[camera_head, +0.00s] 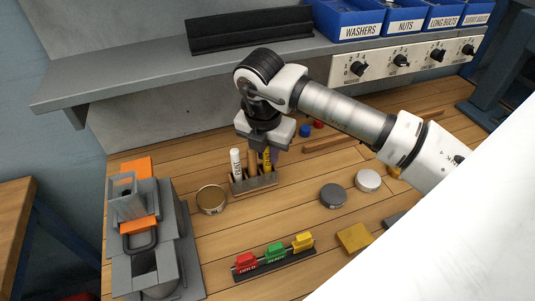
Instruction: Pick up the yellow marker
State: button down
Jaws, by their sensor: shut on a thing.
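The yellow marker (267,160) stands upright at the right of a small wooden holder (262,181) on the cart's wooden top. My gripper (266,147) points down over the holder and is shut on the yellow marker's upper part. The marker's lower end is at the holder, and I cannot tell whether it is still seated in it. A white marker (236,164) stands at the holder's left, with a brownish stick-like item (252,163) between them. The fingertips are small and partly hidden in this view.
A round tin (211,200) stands left of the holder. A grey and orange vise-like fixture (150,240) is at far left. A rack of red, green and yellow blocks (275,262) lies in front. Grey (333,195) and white discs (367,180) lie right. A grey shelf (180,75) overhangs behind.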

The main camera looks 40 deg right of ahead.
notch_tip(320, 180, up, 18)
jog(key=p, duration=0.5)
jog(key=shift+p, duration=0.35)
jog(key=shift+f, duration=0.2)
